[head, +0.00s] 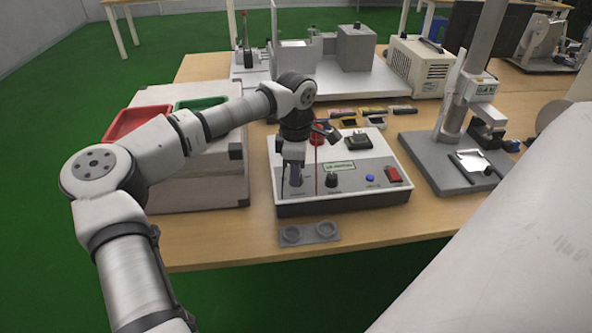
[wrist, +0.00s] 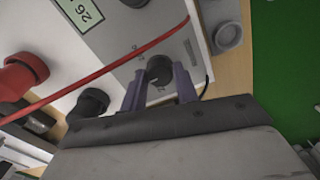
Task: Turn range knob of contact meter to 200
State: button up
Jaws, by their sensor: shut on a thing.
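The contact meter (head: 345,195) is a white-topped box with a dark base near the table's front edge. My gripper (head: 296,180) points down at the left part of its panel. In the wrist view, the purple fingers of my gripper (wrist: 158,76) stand on either side of a round black knob (wrist: 158,69) with small markings around it, and are shut on it. The markings are too small to read. In the head view my gripper hides this knob. Another black knob (head: 331,180) sits to its right on the panel.
A red cable (wrist: 95,78) crosses the panel close to my fingers. A blue button (head: 370,178) and red switch (head: 393,174) are at the right. A grey two-hole block (head: 310,233) lies in front; a white box (head: 195,180) stands left, a grey stand (head: 440,165) right.

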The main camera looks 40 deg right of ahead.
dwell(0.5)
jog(key=o, duration=1)
notch_tip(320, 180, up, 14)
jog(key=shift+f+b, duration=0.1)
jog(key=shift+b, duration=0.4)
